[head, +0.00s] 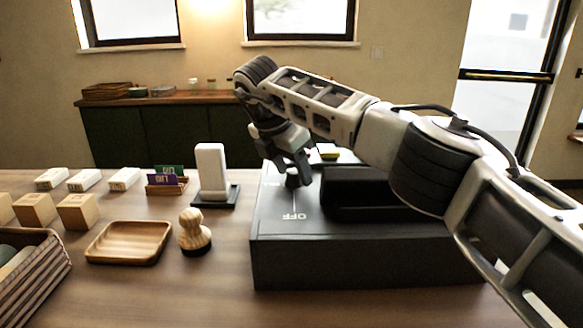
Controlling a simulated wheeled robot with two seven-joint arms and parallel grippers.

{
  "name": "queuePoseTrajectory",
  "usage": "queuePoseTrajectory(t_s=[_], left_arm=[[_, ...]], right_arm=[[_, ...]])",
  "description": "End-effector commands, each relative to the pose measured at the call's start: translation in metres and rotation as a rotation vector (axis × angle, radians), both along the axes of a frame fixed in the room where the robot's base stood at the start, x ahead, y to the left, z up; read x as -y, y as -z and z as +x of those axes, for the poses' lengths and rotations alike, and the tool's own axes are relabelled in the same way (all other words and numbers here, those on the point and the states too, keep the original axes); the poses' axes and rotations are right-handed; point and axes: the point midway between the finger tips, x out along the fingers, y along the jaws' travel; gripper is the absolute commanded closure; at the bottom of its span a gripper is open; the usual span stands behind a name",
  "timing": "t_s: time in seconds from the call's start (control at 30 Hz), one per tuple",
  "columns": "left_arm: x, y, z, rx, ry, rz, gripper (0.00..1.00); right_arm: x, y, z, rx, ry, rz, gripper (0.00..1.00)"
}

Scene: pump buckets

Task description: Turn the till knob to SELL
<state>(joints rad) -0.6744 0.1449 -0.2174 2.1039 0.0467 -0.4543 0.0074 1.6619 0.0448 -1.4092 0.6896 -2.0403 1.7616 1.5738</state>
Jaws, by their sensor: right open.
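The black till (360,264) stands on the counter right of the middle. Its top carries a small dark knob (293,180) near the left side, with a white line and the word OFF, seen upside down, in front of it. Another marking left of the knob is too small to read. My right gripper (293,172) points down at the knob, its fingers open and close around or beside it; I cannot tell whether they touch it. My right arm comes in from the right and hides the back right of the till. My left gripper is not in view.
A wooden stamp (194,232) and a wooden tray (128,242) stand left of the till. A white upright device (211,172), a card holder (167,186), small boxes (77,211) and a woven basket (38,278) are further left. The front counter is clear.

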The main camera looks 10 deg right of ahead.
Motion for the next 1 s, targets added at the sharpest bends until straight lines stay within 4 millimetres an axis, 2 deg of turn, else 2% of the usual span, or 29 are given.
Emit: queuePoseTrajectory(t_s=[0.17, 0.5, 0.7, 0.83, 1.0], left_arm=[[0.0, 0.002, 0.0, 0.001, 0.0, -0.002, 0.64], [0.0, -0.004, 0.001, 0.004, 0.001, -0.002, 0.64], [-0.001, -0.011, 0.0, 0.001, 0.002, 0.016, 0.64], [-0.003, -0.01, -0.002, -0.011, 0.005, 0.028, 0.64], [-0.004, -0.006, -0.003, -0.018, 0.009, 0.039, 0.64]], right_arm=[[-0.006, -0.016, -0.003, 0.003, -0.002, 0.001, 0.46], [-0.033, -0.093, -0.02, 0.005, -0.001, 0.0, 0.46], [-0.045, -0.13, -0.029, 0.003, 0.001, 0.0, 0.46], [-0.05, -0.143, -0.032, 0.002, -0.001, 0.0, 0.46], [-0.052, -0.148, -0.033, 0.001, 0.0, 0.0, 0.46]])
